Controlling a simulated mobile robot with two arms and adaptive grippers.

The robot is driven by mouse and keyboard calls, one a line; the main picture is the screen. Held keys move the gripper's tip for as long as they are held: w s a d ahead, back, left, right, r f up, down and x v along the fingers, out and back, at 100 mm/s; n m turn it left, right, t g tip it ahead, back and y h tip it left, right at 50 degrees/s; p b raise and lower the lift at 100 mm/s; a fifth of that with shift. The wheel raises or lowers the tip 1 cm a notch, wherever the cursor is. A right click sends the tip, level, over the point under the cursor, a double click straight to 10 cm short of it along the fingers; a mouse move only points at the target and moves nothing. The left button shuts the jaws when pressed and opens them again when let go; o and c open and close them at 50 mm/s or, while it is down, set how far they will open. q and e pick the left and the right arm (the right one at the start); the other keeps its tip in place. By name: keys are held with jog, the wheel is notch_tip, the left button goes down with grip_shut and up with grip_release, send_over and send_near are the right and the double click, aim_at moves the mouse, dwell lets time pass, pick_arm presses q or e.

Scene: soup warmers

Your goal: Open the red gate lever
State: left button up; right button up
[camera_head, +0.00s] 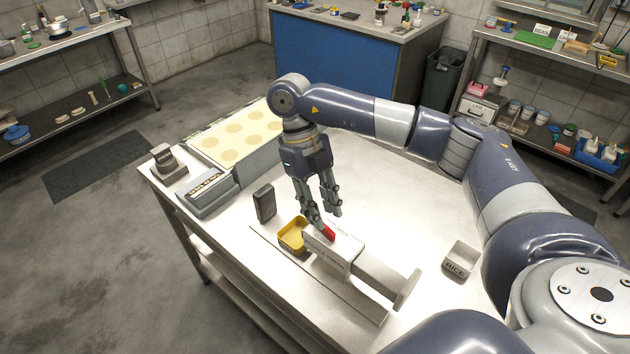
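The red gate lever (328,233) sits on top of a white and grey dispenser box (333,252) on the table. My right gripper (326,222) points down at the lever. Its fingers look parted, with the tips at or just above the lever; I cannot tell whether they touch it. A yellow tray (292,236) stands against the left end of the dispenser. A grey chute with an end plate (405,290) extends from the dispenser to the lower right. My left gripper is not in view.
A small dark block (265,203) stands left of my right gripper. A grey box labelled RICE (459,262) is at the right. A warmer with round pale lids (237,137) and a grey device (207,194) fill the table's far left. The table's middle right is clear.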

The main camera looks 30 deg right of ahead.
jog(key=v, duration=0.8)
jog(key=shift+f, duration=0.15)
dwell(0.4)
